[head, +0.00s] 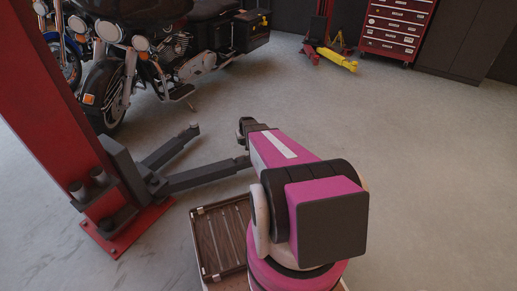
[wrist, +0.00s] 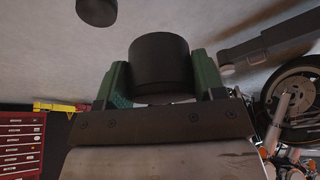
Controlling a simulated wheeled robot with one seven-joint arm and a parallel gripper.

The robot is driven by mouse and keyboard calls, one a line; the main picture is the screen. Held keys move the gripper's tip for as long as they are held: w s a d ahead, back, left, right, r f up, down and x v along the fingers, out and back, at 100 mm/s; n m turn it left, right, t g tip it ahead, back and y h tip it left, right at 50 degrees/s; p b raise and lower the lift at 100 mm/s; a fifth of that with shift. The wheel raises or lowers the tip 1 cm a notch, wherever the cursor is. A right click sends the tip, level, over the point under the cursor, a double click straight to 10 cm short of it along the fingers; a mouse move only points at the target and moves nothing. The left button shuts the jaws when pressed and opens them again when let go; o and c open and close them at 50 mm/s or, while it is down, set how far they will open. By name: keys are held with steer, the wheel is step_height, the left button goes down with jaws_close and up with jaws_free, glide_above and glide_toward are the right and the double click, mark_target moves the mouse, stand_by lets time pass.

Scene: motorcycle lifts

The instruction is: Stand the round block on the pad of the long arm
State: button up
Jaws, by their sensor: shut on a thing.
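My gripper (wrist: 162,85) is shut on a black round block (wrist: 160,62), with a green finger on each side of it. In the head view the dark end of my arm (head: 247,125) shows beyond the pink links, and the block cannot be made out there. The long arm (head: 208,176) of the lift reaches right from the red post, low over the floor; its far end is partly behind my arm. In the wrist view a grey lift arm (wrist: 268,42) lies to the right of the block, apart from it in the picture. Its pad is not clear.
A shorter lift arm (head: 170,148) angles away from the red post (head: 45,90). A motorcycle (head: 150,60) stands behind it. A slatted wooden tray (head: 220,237) is close by. A dark round thing (wrist: 97,10) shows at the wrist view's top. The floor right is clear.

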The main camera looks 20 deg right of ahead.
steer(key=w+d+f, duration=0.1)
steer(key=d+f, duration=0.1)
steer(key=d, duration=0.1)
steer(key=w+d+f, duration=0.1)
steer(key=d+f, duration=0.1)
steer(key=d, duration=0.2)
steer(key=w+d+f, duration=0.2)
steer(key=d, duration=0.1)
steer(key=shift+d+f, duration=0.3)
steer(key=shift+f, duration=2.05)
steer(key=shift+f, duration=0.2)
steer(key=o, duration=1)
steer(key=shift+s, duration=0.1)
steer(key=a+v, duration=0.1)
steer(key=v, duration=1.2)
steer(key=s+a+r+g, duration=0.1)
steer(key=s+a+r, duration=0.6)
steer(key=s, duration=0.2)
steer(key=s+a+r+g, duration=0.2)
steer(key=s+a+r, duration=0.5)
steer(key=s, duration=0.3)
steer(key=s+a+r+g, duration=0.1)
steer(key=s+a+r, duration=0.6)
steer(key=s+a, duration=0.1)
steer(key=shift+s+a+r, duration=0.25)
steer(key=shift+s+r, duration=0.15)
steer(key=shift+s, duration=0.4)
